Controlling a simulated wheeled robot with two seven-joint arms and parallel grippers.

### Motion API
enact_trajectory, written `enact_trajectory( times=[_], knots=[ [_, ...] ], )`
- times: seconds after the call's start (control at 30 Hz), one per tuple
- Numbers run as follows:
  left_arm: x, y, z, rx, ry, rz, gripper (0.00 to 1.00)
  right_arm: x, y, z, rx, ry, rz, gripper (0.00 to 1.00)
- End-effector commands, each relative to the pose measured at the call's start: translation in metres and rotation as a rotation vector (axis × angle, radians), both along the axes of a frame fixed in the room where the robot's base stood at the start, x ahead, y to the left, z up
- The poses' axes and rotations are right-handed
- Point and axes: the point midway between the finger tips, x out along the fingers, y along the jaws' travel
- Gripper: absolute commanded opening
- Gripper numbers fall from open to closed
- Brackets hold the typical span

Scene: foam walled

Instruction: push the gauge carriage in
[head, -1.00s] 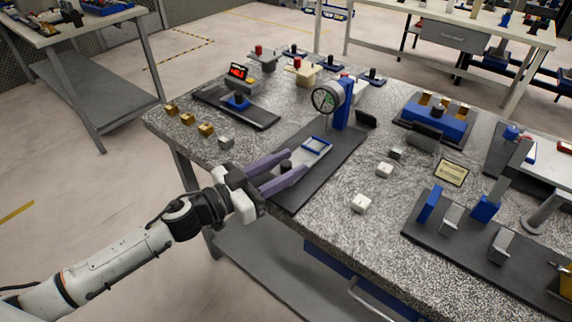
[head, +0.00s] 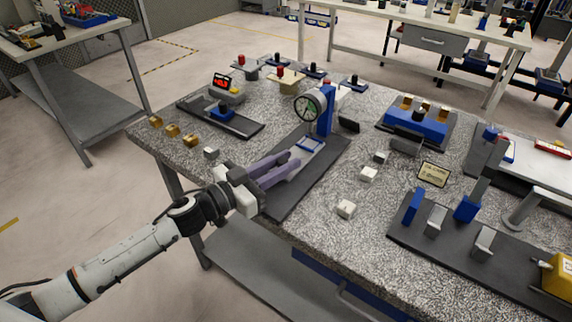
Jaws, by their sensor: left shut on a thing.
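The gauge carriage (head: 311,146) is a pale slide with a blue frame on a long dark base plate (head: 324,165). A round dial gauge (head: 307,107) stands on a blue post (head: 326,108) at the far end of that plate. My left gripper (head: 287,164) has long purple fingers lying low over the near part of the carriage. The fingers are nearly together, shut on the carriage's dark knob, which they hide. The blue frame shows just beyond the fingertips. My right gripper is not in view.
White cubes (head: 346,209) lie right of the base plate. A dark fixture with a blue block (head: 223,111) stands behind left, and another blue fixture (head: 417,119) stands behind right.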

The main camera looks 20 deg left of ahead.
Motion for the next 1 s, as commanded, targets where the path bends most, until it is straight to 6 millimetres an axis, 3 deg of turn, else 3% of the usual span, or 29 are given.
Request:
enact_trajectory(
  times=[0.03, 0.13, 0.47, 1.0],
  knots=[
    [0.002, 0.001, 0.002, -0.002, -0.003, 0.003, 0.24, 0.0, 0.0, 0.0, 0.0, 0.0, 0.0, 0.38],
    [0.002, 0.0, 0.002, -0.002, -0.003, 0.002, 0.38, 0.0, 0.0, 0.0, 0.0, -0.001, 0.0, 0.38],
    [-0.001, 0.001, 0.0, -0.001, -0.001, 0.001, 0.38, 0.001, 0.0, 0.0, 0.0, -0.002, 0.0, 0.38],
    [-0.073, 0.043, -0.001, -0.001, 0.002, 0.001, 0.38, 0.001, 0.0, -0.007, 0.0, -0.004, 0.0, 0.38]
  ],
)
